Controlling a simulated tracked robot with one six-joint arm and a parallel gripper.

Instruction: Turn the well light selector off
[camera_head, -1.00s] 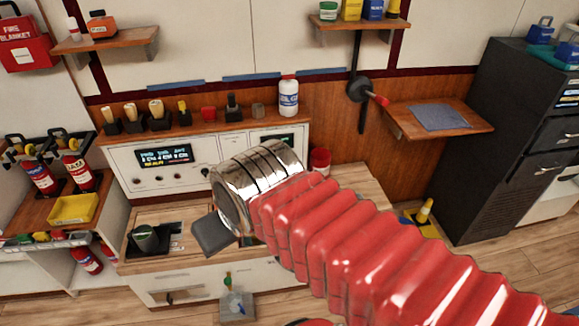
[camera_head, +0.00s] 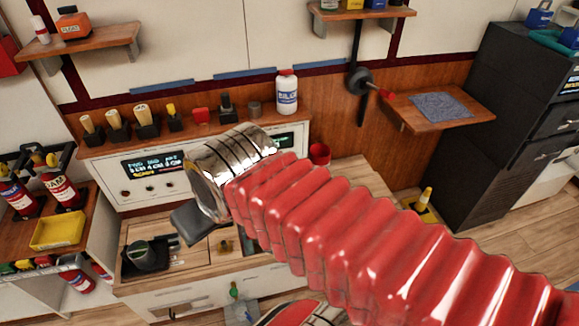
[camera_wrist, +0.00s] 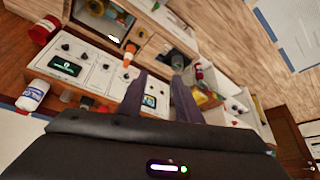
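A white control panel (camera_head: 122,193) stands at the back of the bench, with a lit display and small dark knobs below it. My chrome wrist and red arm cover part of its right side in the head view. The panel also shows tilted in the wrist view (camera_wrist: 88,85), with two displays and several dark knobs (camera_wrist: 105,67). I cannot read which knob is the well light selector. My gripper (camera_wrist: 160,80) is open and empty, its two dark fingers apart in front of the panel. In the head view one dark finger (camera_head: 190,220) shows over the bench, apart from the panel.
A white bottle (camera_head: 287,95) and several small holders stand on the ledge above the panel. A red cup (camera_head: 319,154) is right of the panel. A yellow tray (camera_head: 58,231) and fire extinguishers (camera_head: 62,190) are at left, a black cabinet (camera_head: 495,140) at right.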

